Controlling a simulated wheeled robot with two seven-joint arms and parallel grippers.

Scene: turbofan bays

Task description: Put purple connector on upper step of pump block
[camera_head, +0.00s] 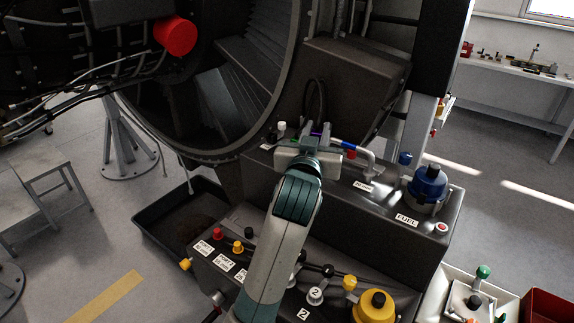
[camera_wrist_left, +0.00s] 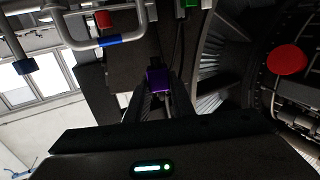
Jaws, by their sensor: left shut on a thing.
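The purple connector (camera_wrist_left: 158,80) is between the fingertips of my left gripper (camera_wrist_left: 158,95) in the left wrist view, and the gripper is shut on it. In the head view only a small purple patch of the connector (camera_head: 316,129) shows past my left gripper (camera_head: 313,136), which hides the rest. The pump block (camera_head: 385,196) is dark and stepped, with a blue-capped fitting and a FUEL label on its upper step. My gripper is over the back part of that upper step. I cannot tell whether the connector touches it. My right gripper is not in view.
A grey pipe with a blue band (camera_head: 350,146) is just right of the gripper. A blue-capped fitting (camera_head: 428,183) stands farther right. Several knobs and a yellow cap (camera_head: 375,303) are on the lower step. The large engine casing (camera_head: 285,110) rises behind and to the left.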

